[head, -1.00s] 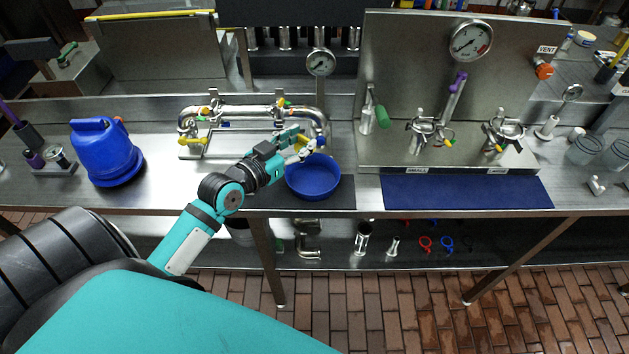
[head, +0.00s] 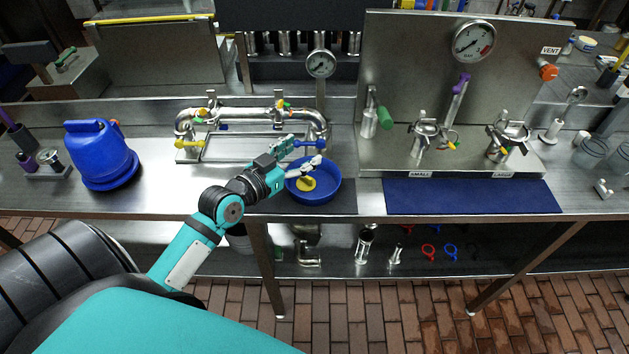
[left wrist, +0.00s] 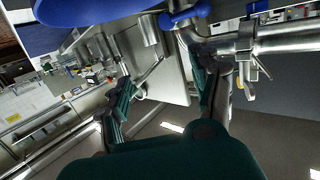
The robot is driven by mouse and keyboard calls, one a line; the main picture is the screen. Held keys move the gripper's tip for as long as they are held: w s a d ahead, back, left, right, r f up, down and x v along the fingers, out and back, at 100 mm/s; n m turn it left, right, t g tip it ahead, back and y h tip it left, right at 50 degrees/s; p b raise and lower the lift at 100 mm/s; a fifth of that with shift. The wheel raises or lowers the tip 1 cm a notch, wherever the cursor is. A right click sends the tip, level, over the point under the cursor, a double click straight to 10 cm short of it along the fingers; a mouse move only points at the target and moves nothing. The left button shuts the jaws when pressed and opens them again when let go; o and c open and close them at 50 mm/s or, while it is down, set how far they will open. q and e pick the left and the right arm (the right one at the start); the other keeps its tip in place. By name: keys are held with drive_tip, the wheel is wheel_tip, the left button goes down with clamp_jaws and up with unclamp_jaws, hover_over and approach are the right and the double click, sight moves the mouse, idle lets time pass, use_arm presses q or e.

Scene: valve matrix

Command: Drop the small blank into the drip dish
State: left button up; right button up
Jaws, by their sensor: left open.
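The drip dish is a round blue bowl (head: 328,191) on a dark mat at the front of the bench. A small yellow piece, which looks like the small blank (head: 306,184), lies inside it. My left gripper (head: 304,151) is open and empty above the dish's back left rim, one finger reaching over the bowl. In the left wrist view my open fingers (left wrist: 163,85) have nothing between them. The dish (left wrist: 85,12) shows there at the top left, without the yellow piece visible. My right gripper is not in view.
A steel pipe loop (head: 250,116) with yellow and blue handles stands just behind the gripper. A blue jug (head: 98,155) is at the left. A steel panel with a gauge (head: 474,41) and two clamped ports stands right, behind a clear blue mat (head: 470,196).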

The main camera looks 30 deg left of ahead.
use_arm(q)
drive_tip(key=v, duration=1.2)
drive_tip(key=shift+f, duration=0.15)
drive_tip(key=s+d+f+g+y, duration=0.2)
drive_tip(key=s+d+f+g, duration=1)
drive_tip(key=d+f, duration=0.25)
wheel_tip(320, 180, down, 26)
drive_tip(key=s+g, duration=0.1)
drive_tip(key=g, duration=0.1)
drive_tip(key=s+a+f, duration=0.2)
drive_tip(key=s+f, duration=0.6)
drive_tip(key=s+a+f+m+g, duration=0.1)
drive_tip(key=s+f, duration=0.8)
drive_tip(key=shift+s+a, duration=0.3)
drive_tip(key=shift+a, duration=0.1)
